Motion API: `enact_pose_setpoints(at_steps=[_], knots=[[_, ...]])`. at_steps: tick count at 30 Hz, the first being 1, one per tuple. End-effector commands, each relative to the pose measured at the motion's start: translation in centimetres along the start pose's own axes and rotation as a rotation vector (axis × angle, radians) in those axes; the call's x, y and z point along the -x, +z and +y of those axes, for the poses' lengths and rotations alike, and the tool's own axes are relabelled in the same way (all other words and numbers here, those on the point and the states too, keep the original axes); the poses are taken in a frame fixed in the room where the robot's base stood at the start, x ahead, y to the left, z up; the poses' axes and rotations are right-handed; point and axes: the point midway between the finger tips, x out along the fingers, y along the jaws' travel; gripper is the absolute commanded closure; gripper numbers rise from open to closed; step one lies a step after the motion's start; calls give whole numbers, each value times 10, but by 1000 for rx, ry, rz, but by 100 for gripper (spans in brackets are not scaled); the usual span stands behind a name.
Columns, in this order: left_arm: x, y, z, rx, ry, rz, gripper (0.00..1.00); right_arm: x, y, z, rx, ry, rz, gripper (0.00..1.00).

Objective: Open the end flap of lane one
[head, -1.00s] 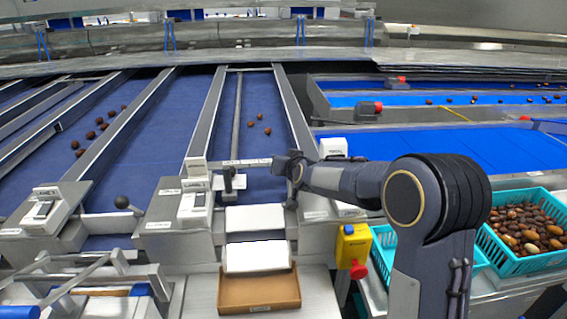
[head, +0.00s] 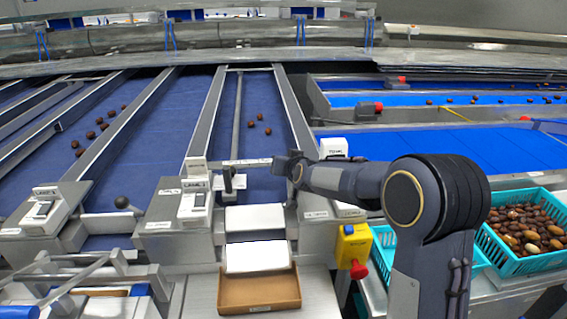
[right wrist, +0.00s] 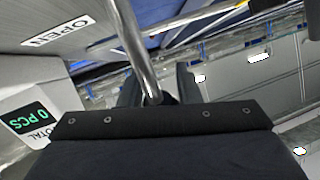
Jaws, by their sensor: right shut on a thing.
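Lane one (head: 262,185) is a dark blue belt with a few dates on it, beside a box (head: 195,206) whose label seems to read LANE 1. A pale bar (head: 245,162) crosses the lane, with a dark knobbed handle (head: 228,182) near its left end. White flap-like plates (head: 256,218) slope down at the lane's end to a brown tray (head: 258,291). My right gripper (head: 284,164) is at the bar's right end. In the right wrist view it is shut on a metal rod (right wrist: 138,48); the fingertips are partly hidden. My left gripper is not in view.
A small display box (head: 333,147) stands right of the lane, and a yellow box with a red button (head: 354,246) lower down. A teal crate (head: 511,262) of dates is at the right. An OPEN label (right wrist: 58,31) shows in the right wrist view.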

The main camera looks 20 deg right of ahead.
Motion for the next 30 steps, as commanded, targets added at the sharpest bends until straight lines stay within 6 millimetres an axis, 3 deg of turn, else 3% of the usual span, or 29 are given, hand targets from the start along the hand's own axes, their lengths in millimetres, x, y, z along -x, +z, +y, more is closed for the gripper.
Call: enact_pose_setpoints(at_steps=[1, 10, 11, 15, 24, 30], knots=[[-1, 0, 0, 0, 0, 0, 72, -2, 13, 9, -1, 15, -28, 100], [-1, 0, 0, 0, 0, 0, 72, -2, 13, 9, -1, 15, -28, 100], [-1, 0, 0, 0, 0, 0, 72, -2, 13, 9, -1, 15, -28, 66], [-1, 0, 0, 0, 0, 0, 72, -1, 10, 7, -1, 11, -22, 49], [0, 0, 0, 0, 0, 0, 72, 2, 6, 3, 0, 5, -14, 49], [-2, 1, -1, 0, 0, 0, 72, 29, 6, 3, -2, 4, -12, 49]])
